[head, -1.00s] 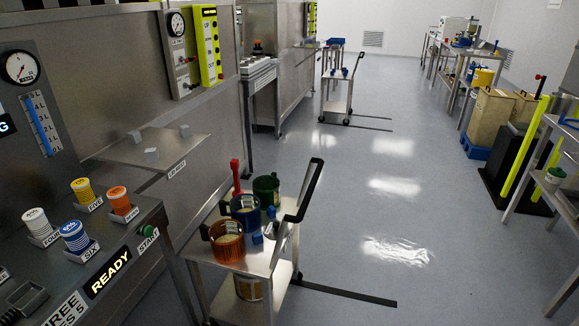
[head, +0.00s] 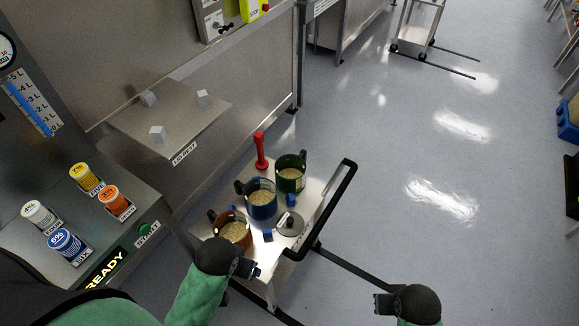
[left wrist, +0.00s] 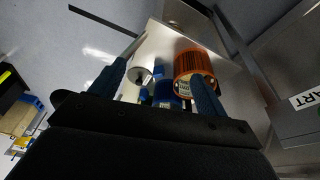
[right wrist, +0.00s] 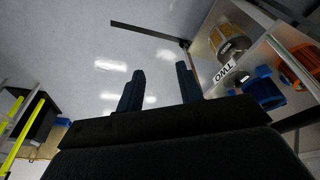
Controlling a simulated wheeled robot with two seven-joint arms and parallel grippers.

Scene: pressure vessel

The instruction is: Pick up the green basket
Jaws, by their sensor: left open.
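The green basket (head: 290,180) stands upright on the cart's top, filled with pale grains, at the far end of a row. The blue basket (head: 262,204) and the orange basket (head: 232,232) stand nearer, also filled. My left gripper (head: 250,269) is open and empty beside the cart's near end, close to the orange basket and apart from the green one. The left wrist view shows the orange basket (left wrist: 192,64) between and beyond its fingers; I cannot make out the green basket there. My right gripper (head: 384,303) is open and empty over the floor, right of the cart.
The cart (head: 312,207) has a black handle (head: 338,195) on its right side. A round lid (head: 289,224) and a red-handled object (head: 260,150) are on its top. A console with several coloured canisters stands left. The floor right of the cart is clear.

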